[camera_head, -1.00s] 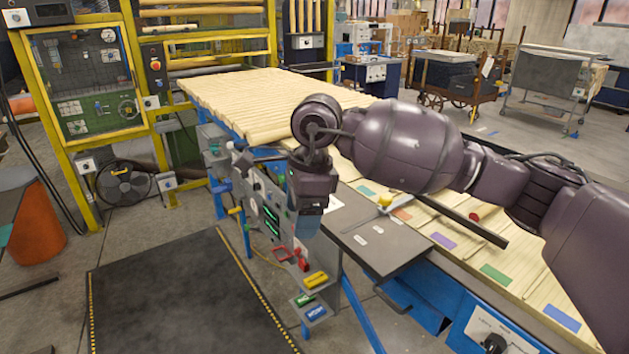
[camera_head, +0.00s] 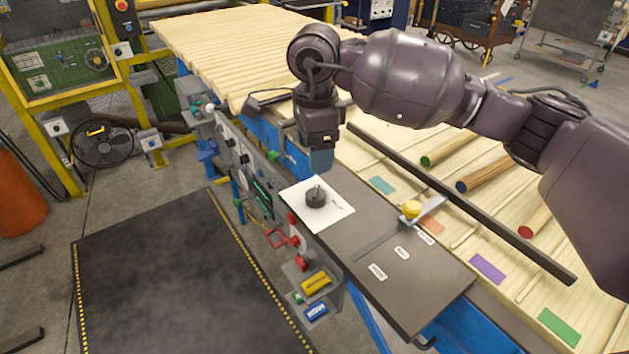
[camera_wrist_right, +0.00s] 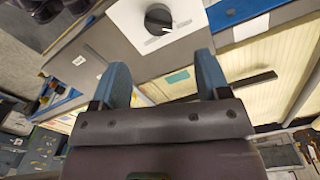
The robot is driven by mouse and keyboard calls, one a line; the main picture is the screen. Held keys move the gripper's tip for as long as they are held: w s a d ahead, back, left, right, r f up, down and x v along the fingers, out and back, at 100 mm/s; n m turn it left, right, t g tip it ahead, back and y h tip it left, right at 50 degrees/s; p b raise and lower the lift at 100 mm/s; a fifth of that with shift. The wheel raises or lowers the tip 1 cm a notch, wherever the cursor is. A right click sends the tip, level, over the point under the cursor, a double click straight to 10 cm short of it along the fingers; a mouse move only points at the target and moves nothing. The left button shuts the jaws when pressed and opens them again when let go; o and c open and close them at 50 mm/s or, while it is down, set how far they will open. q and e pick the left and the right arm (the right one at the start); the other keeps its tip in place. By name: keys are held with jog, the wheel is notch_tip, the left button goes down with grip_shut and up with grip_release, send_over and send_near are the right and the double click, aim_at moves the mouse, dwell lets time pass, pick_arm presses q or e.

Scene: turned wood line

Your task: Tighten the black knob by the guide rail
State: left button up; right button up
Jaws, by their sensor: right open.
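The black knob (camera_head: 316,196) stands on a white plate (camera_head: 330,215) on the dark panel (camera_head: 405,262) beside the conveyor. It also shows at the top of the right wrist view (camera_wrist_right: 158,19). The long dark guide rail (camera_head: 460,200) lies along the wood line, to the right of the panel. My right gripper (camera_head: 320,162) points down just behind the knob in the head view, apart from it. In the right wrist view its two blue fingers (camera_wrist_right: 163,85) are spread with nothing between them. My left gripper is not in view.
A yellow knob (camera_head: 411,209) on a slotted scale sits right of the black knob. Red, yellow and blue controls (camera_head: 315,282) line the panel's front side. Wooden rods (camera_head: 484,175) lie on the conveyor. A dark mat (camera_head: 165,275) covers the floor at left.

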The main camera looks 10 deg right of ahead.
aim_at(315, 190)
notch_tip(315, 190, down, 10)
jog(key=shift+s+f, duration=0.1)
dwell(0.4)
jog(key=c, duration=0.9)
